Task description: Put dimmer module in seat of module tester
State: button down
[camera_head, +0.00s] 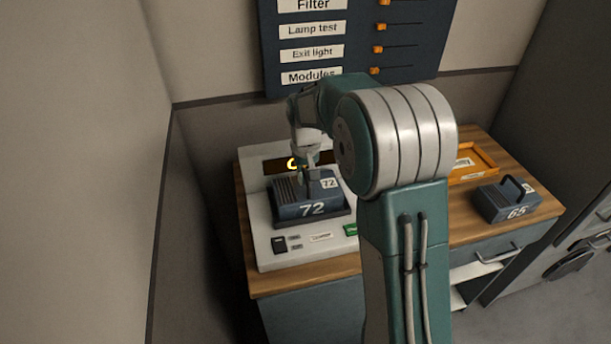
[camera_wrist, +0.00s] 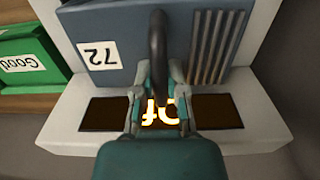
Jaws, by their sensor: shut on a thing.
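The dimmer module (camera_head: 311,207) is a blue-grey box marked 72, with a ribbed side and a dark handle. In the head view it sits upright at the dark seat of the white module tester (camera_head: 265,250). Whether it is fully down in the seat I cannot tell. My gripper (camera_head: 308,180) is above the module. In the wrist view my gripper (camera_wrist: 159,85) is shut on the handle of the module (camera_wrist: 135,35). The tester's dark display (camera_wrist: 215,110) shows lit yellow characters, partly hidden by my gripper.
A second module marked 65 (camera_head: 508,201) stands on the wooden bench at the right, near an orange tray (camera_head: 483,155). A green bin labelled Good (camera_wrist: 25,60) is beside the tester. A fader panel (camera_head: 350,45) hangs on the wall behind.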

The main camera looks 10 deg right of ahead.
jog(key=c, duration=0.7)
grip_release()
notch_tip(320, 180, up, 11)
jog(key=s+r+t, duration=0.2)
jog(key=s+r, duration=0.4)
jog(key=s, duration=0.2)
jog(key=s+f+t, duration=0.1)
jog(key=s, duration=0.6)
jog(key=s+f+t, duration=0.1)
jog(key=s, duration=0.6)
jog(key=s+t, duration=0.1)
jog(key=s, duration=0.6)
jog(key=shift+s+f+t, duration=0.1)
jog(key=shift+f+t, duration=0.2)
jog(key=shift+f, duration=0.1)
